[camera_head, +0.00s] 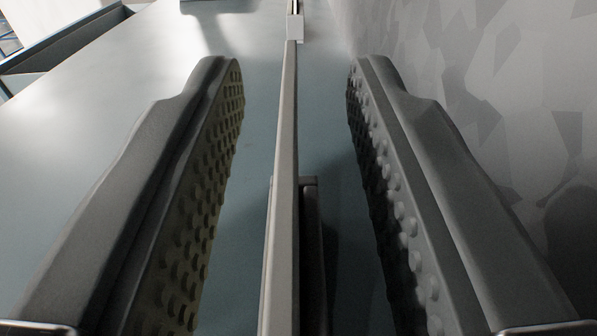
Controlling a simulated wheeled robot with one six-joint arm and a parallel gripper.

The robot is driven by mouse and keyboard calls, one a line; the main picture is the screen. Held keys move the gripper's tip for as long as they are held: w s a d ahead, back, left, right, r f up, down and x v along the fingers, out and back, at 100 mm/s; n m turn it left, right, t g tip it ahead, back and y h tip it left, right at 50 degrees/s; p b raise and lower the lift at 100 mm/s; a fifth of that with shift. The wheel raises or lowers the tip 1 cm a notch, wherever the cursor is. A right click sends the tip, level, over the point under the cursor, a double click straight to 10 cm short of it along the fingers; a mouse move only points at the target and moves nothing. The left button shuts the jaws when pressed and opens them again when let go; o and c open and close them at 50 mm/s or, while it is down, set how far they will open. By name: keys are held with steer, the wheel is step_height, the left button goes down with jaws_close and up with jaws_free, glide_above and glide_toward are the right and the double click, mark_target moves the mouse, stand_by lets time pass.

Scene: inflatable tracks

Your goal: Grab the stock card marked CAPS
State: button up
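My gripper (294,78) is open. Its two dark, studded fingers stand on either side of a thin, pale upright panel (284,200), with a gap on both sides. The panel is seen edge-on and runs away from me along the middle of the view. It may be the stock card, but its faces are hidden and I can read no CAPS marking. A dark piece (311,250) stands close beside the panel on its right; I cannot tell whether they touch.
A pale blue-grey surface (120,120) lies below, bare on the left. A small whitish piece (295,28) is at the panel's far end. A grey patterned wall (480,60) rises close on the right. A dark-edged tray or ledge (62,38) is at the upper left.

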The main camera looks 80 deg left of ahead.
steer(key=shift+c, duration=0.4)
jaws_close()
